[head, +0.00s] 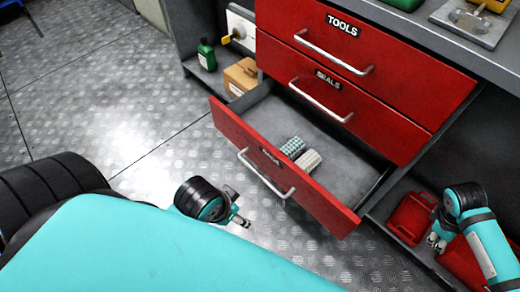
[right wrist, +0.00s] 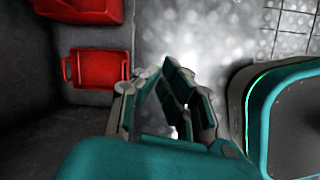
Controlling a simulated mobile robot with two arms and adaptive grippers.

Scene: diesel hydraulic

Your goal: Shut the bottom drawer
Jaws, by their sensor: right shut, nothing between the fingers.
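The bottom drawer (head: 260,155) is pulled well out of the cabinet in the head view. My right gripper (head: 437,243) is to the right of the drawer, by the lower shelf, apart from the drawer front. In the right wrist view its fingers (right wrist: 160,75) converge with nothing between them. My left gripper (head: 243,222) is low in front of the drawer, apart from the handle; its fingers are too small to read.
The TOOLS drawer (head: 350,40) and SEALS drawer (head: 340,100) above are shut. A red container (head: 410,217) sits on the lower shelf near my right gripper; it also shows in the right wrist view (right wrist: 100,68). A cardboard box (head: 241,77) and green bottle (head: 206,55) stand left. Metal floor lies open left.

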